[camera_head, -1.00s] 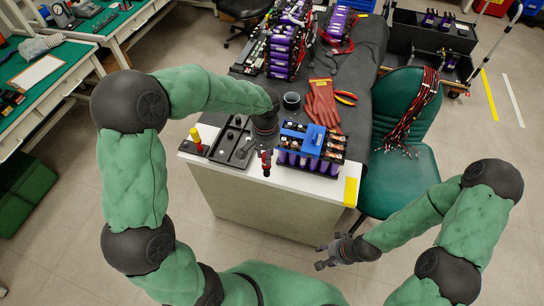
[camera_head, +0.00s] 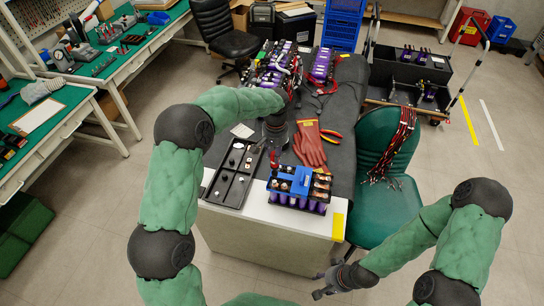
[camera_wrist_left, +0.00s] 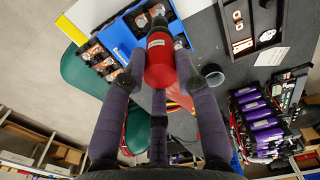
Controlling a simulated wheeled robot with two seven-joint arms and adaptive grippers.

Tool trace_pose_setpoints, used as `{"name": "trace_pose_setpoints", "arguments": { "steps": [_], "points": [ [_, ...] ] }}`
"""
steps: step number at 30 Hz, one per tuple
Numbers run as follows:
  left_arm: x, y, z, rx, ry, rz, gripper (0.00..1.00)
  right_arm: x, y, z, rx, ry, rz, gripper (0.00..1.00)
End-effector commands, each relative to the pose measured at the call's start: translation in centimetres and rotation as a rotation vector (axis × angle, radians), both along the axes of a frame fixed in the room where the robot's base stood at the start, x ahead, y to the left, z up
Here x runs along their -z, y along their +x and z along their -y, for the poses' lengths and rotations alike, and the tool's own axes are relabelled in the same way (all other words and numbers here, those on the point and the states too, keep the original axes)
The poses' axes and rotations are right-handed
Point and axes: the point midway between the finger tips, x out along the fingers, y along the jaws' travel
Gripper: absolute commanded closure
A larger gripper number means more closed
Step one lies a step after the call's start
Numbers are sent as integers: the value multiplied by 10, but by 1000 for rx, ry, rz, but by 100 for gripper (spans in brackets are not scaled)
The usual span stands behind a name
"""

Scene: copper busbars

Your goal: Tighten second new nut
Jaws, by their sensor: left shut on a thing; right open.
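My left gripper (camera_head: 275,143) is shut on a red-handled tool (camera_head: 273,158), held upright near the far left corner of the battery module (camera_head: 298,205). Copper busbars (camera_head: 322,184) show on the module's right side, and also in the left wrist view (camera_wrist_left: 95,54). My right gripper (camera_head: 326,283) is open and empty, low in front of the table.
A black compartment tray (camera_head: 215,190) with small parts lies left of the module. Red gloves (camera_head: 309,146) and orange-handled pliers (camera_head: 331,134) lie behind it. Other purple battery modules (camera_head: 322,64) stand farther back. A green chair (camera_head: 385,207) is close on the right.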

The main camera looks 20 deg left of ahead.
Motion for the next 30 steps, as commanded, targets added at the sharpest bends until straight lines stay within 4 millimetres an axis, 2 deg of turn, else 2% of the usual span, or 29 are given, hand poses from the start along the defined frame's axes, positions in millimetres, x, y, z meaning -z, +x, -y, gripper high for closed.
{"name": "trace_pose_setpoints", "arguments": {
  "steps": [9, 16, 30],
  "points": [
    [41, 0, 0, 0, 0, -1, 100, 28, 0, 0, 0, 0, -1, 56],
    [35, 0, 0, -26, 0, 2, 100, 24, 0, 0, 0, 0, 0, 56],
    [35, 1, 0, -552, -1, 3, 100, 39, 0, 0, 0, 0, 0, 56]
  ]
}}
